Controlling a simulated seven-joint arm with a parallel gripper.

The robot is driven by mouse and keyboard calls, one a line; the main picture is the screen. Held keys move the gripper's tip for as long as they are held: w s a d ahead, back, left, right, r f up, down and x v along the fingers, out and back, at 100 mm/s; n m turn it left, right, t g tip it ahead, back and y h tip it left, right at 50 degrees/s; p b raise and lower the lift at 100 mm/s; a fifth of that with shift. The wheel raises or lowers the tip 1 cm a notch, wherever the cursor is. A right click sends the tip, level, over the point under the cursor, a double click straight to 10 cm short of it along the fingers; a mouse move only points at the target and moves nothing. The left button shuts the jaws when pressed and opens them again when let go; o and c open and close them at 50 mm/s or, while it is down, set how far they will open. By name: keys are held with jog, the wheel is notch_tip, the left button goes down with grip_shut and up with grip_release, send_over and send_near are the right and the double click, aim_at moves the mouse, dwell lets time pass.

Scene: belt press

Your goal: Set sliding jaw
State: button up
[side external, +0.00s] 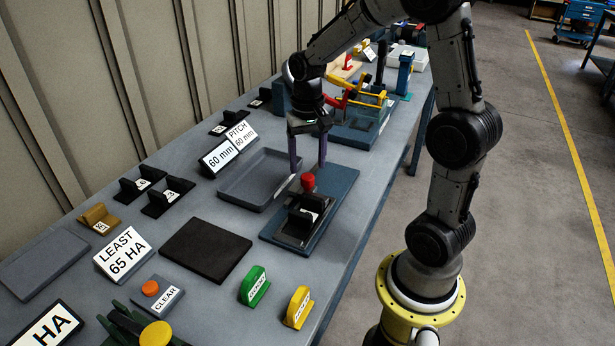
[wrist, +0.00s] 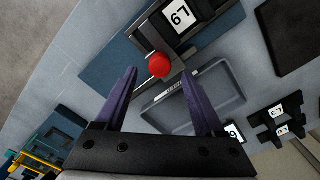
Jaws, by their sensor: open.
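The sliding jaw's fixture is a blue base plate (side external: 343,190) with black jaw blocks (side external: 303,215) and a red round knob (side external: 308,181). In the wrist view the knob (wrist: 160,65) shows beyond and between my fingertips, beside a black block with a white label (wrist: 180,13). My gripper (side external: 307,168) is open with purple fingers pointing down. It is empty and just above the knob; I cannot tell whether a fingertip touches it. Part of the jaw's slide is hidden behind the knob and blocks.
A grey tray (side external: 234,196) lies left of the fixture. A black pad (side external: 206,249), green (side external: 255,286) and yellow (side external: 298,307) labelled blocks stand nearer the camera. A blue-based yellow-framed device (side external: 365,103) is behind.

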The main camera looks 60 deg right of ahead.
aim_at(307, 176)
jog(key=shift+f, duration=2.55)
grip_shut()
jog(key=shift+r, duration=0.1)
